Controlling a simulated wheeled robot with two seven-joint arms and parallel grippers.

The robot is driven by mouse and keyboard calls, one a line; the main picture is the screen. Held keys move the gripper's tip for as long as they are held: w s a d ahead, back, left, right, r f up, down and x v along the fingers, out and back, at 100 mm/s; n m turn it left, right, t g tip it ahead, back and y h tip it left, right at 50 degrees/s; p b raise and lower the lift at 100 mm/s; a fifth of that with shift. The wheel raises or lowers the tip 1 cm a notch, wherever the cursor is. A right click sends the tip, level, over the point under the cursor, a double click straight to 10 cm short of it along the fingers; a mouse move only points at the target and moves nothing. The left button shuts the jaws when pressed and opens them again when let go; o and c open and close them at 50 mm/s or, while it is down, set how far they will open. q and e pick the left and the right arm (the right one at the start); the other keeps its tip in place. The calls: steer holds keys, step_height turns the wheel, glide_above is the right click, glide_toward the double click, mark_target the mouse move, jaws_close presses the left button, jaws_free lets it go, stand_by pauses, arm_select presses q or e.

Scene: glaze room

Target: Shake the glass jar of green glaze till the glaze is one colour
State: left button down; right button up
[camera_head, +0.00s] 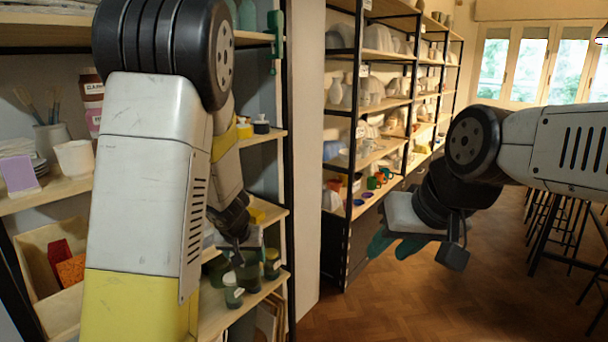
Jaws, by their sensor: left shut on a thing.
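My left gripper (246,257) reaches down to the lower shelf on the left and is shut on a dark green glass jar (247,277). The jar is small in view and partly hidden by the gripper. The glaze inside cannot be made out well enough to tell whether it is one colour. Whether the jar touches the shelf is unclear. My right gripper (392,246), with teal fingers, hangs over the floor at centre right. Its fingers look apart, with nothing between them.
A green jar with a pale label (232,292) and another lidded jar (272,263) stand close beside the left gripper. Shelf posts and boards surround it. A wooden bin (40,262) is at left.

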arm_select(q)
steer(key=shift+r, duration=0.7)
steer(key=shift+a+f, duration=0.1)
steer(key=shift+f, duration=1.75)
